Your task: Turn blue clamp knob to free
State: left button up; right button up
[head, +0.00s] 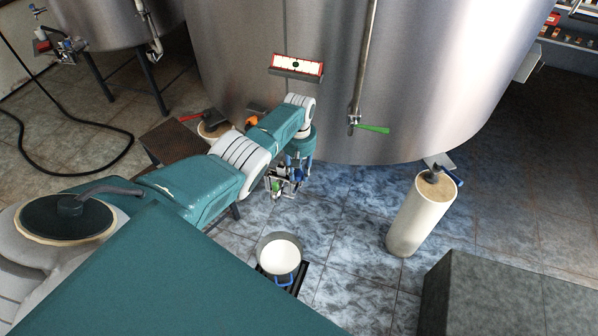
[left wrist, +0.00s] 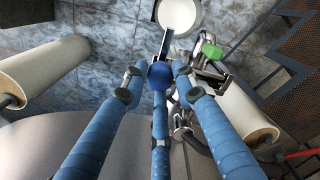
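The blue clamp knob (left wrist: 160,74) shows in the left wrist view as a dark blue round shape, just beyond the middle finger of my left gripper. My left gripper (left wrist: 157,76) has three blue fingers. Its two outer fingertips stand on either side of the knob with gaps, so it looks open around it; I cannot tell whether the middle finger touches it. In the head view my left gripper (head: 285,184) is low beside the big steel tank (head: 420,70), among metal fittings. The knob cannot be made out there. My right gripper is not in view.
A pot with white contents (head: 280,254) stands below on a dark rack. A green lever (head: 373,128) juts from the tank's pipe. A green handle (left wrist: 211,50) lies close to my gripper.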

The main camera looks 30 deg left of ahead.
aim_at(299, 174)
pick_arm(q)
jog(key=shift+o, duration=1.1)
notch_tip(299, 174, up, 12)
